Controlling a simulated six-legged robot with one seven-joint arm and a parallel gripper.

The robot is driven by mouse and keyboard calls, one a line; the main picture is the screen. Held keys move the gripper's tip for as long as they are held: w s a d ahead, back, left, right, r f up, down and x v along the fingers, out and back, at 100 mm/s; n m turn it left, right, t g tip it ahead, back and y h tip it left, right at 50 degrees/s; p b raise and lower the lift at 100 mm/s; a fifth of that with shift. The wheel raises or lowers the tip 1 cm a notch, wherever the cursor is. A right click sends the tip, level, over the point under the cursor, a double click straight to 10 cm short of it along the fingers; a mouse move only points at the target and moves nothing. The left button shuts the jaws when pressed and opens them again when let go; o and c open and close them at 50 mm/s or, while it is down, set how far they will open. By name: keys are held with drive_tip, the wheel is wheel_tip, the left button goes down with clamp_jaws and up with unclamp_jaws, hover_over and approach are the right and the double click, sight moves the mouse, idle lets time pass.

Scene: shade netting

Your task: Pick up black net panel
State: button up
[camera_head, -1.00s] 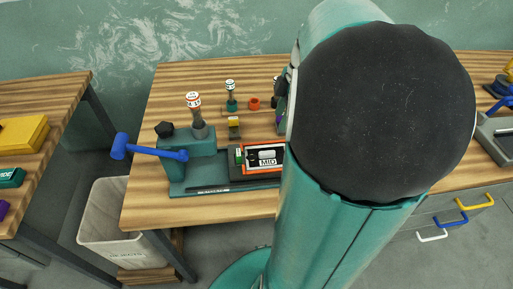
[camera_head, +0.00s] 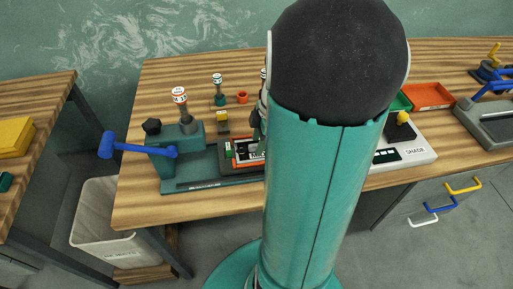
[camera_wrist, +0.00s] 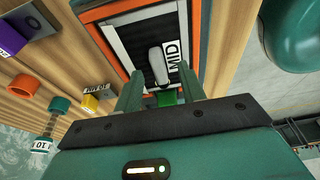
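The black net panel (camera_wrist: 132,42) lies in an orange-red frame in the wrist view, with a pale rounded grip and a white "MID" label on it. In the head view, part of the orange frame (camera_head: 232,157) shows on the teal fixture (camera_head: 207,174), and my arm hides the rest. My gripper (camera_wrist: 161,84) is open, its two teal fingers apart near the panel's near edge. A green block (camera_wrist: 166,99) shows between the fingers. I cannot tell whether the fingers touch the panel.
A blue-handled lever (camera_head: 140,149) stands at the fixture's left. Small stamps, a yellow block (camera_head: 222,122) and an orange ring (camera_head: 242,97) stand behind. A grey "SHADE" unit (camera_head: 412,150) and a red tray (camera_head: 428,95) are to the right.

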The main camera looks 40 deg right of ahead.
drive_tip(key=shift+w+a+f, duration=0.1)
drive_tip(key=shift+w+f, duration=0.05)
drive_tip(key=shift+f, duration=0.35)
drive_tip(key=shift+c, duration=0.2)
clamp_jaws()
drive_tip(key=shift+r, duration=0.35)
